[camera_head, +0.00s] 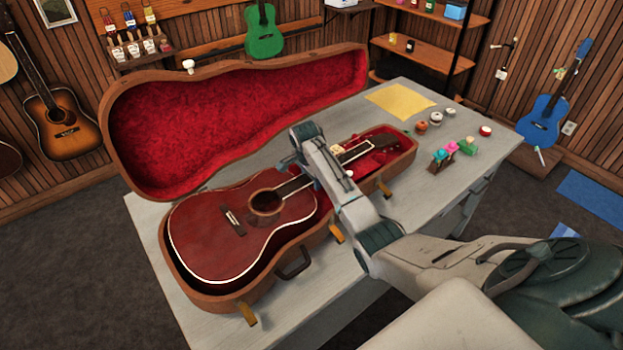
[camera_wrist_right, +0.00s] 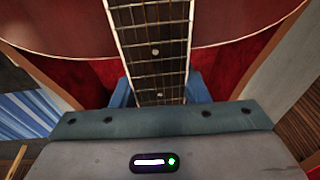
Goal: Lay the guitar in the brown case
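The dark red guitar (camera_head: 212,238) lies face up inside the open brown case (camera_head: 330,233), its body in the wide left end and its neck running toward the narrow right end. The case lid (camera_head: 240,115), lined in red, stands open behind it. My right gripper (camera_head: 303,162) is over the guitar's neck. In the right wrist view its blue fingers (camera_wrist_right: 160,91) flank the fretted neck (camera_wrist_right: 152,45) closely on both sides and look shut on it. The fingertips are hidden behind the neck. My left gripper is out of view.
The case rests on a grey table (camera_head: 150,235). A yellow sheet (camera_head: 400,100), several small jars (camera_head: 436,118) and a small rack of coloured items (camera_head: 445,155) are on its right part.

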